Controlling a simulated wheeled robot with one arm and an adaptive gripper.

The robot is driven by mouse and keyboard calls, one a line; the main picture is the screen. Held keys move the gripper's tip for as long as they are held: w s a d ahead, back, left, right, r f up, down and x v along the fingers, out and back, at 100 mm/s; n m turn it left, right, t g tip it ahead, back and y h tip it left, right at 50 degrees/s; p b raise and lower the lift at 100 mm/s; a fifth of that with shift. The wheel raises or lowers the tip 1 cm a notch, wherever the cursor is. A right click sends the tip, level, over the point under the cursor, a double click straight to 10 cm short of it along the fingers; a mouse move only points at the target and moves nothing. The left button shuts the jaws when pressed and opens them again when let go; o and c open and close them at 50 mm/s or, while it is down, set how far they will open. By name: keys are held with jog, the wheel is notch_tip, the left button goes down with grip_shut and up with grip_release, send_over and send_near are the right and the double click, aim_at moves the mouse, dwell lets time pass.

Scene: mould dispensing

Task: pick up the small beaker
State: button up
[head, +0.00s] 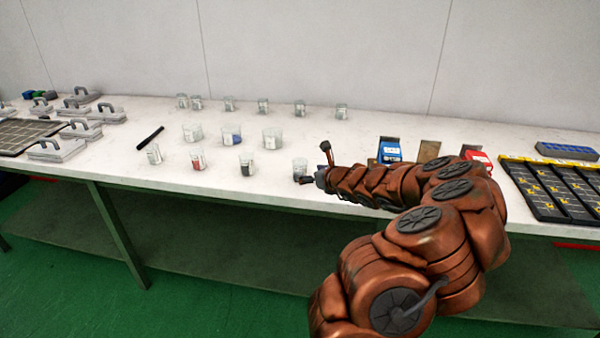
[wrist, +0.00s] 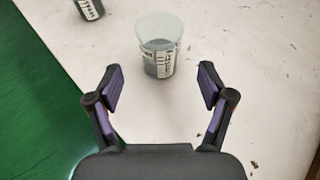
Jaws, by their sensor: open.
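In the wrist view a small clear beaker (wrist: 158,58) with grey contents and a printed label stands upright on the white table. My gripper (wrist: 160,85) is open and empty, with one finger to each side and the beaker just beyond the fingertips, between their lines. In the head view my gripper (head: 312,177) is at the front of the table, and a small beaker (head: 299,168) shows right by it, partly hidden by the gripper.
Another beaker with dark contents (head: 247,165) stands to the left, also in the wrist view (wrist: 89,9). Several more beakers stand behind and left. A black bar (head: 150,138) lies on the table (head: 330,137). Blue and red boxes (head: 390,150) are to the right. The table's front edge is close.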

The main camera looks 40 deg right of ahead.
jog(key=shift+r+x, duration=0.2)
jog(key=shift+x, duration=3.05)
jog(key=shift+w, duration=0.1)
jog(key=shift+c, duration=0.3)
jog(key=c, duration=1.2)
jog(key=shift+c, duration=0.2)
notch_tip(320, 180, up, 10)
jog(key=p, duration=0.3)
notch_tip(320, 180, up, 10)
jog(key=p, duration=1)
send_over(304, 170)
jog(key=w, duration=0.3)
jog(key=shift+d, duration=0.35)
